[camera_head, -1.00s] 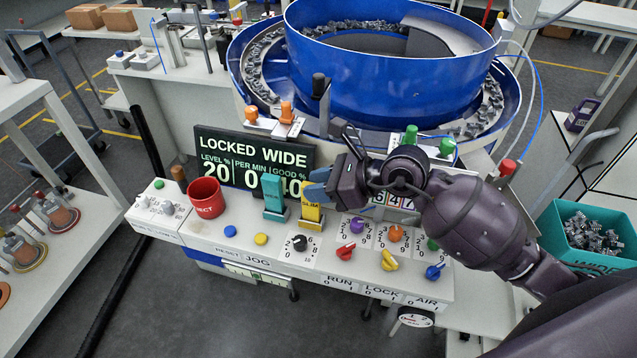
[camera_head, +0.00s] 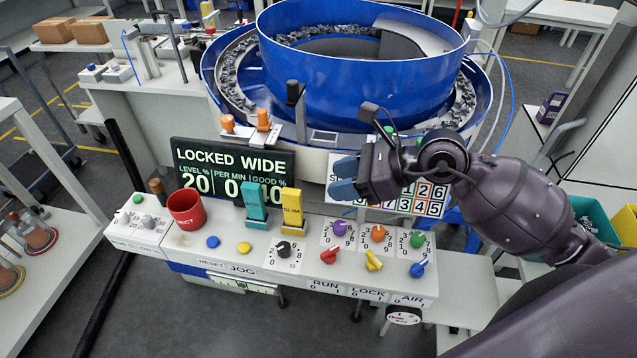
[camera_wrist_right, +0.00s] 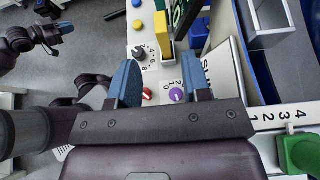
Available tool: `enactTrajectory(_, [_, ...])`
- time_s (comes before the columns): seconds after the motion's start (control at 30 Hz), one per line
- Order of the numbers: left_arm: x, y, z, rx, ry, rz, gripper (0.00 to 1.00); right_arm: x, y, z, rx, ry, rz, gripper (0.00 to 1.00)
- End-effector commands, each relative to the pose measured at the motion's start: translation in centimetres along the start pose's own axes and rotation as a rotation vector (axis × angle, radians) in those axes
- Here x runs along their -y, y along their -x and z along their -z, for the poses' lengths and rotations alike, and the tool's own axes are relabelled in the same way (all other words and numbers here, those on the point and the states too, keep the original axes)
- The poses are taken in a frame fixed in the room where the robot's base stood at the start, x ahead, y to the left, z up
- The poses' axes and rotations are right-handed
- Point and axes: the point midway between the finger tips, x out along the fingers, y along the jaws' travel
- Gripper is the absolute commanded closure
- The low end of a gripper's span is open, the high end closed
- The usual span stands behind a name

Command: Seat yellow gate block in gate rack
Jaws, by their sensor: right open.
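In the right wrist view, the yellow block (camera_wrist_right: 162,30) shows beyond the gap between the blue fingertips (camera_wrist_right: 160,75). My left gripper (camera_wrist_right: 62,30) seems to show at that view's upper left, jaws unclear.
A display (camera_head: 225,170) reading LOCKED WIDE stands behind the blocks. A red cup (camera_head: 186,210) is left of them. Knobs and switches fill the console front, including a purple knob (camera_head: 340,228). The blue bowl feeder (camera_head: 360,75) rises behind.

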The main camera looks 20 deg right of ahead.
Motion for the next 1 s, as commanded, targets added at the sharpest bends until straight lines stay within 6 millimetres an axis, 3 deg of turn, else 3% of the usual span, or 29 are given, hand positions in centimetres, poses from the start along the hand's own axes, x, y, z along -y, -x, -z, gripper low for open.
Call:
enactTrajectory(0.1, [0.0,0.0,-0.1,0.001,0.000,0.000,1.00,0.0,1.6,0.1,-0.001,-0.001,0.001,0.56])
enactTrajectory(0.3, [0.0,0.0,-0.1,0.001,0.000,0.000,1.00,0.0,2.8,0.0,0.000,-0.002,0.000,0.56])
enactTrajectory(1.0, [0.0,-0.3,0.3,-0.007,-0.001,-0.001,1.00,0.0,2.9,0.0,0.000,-0.001,0.000,0.56])
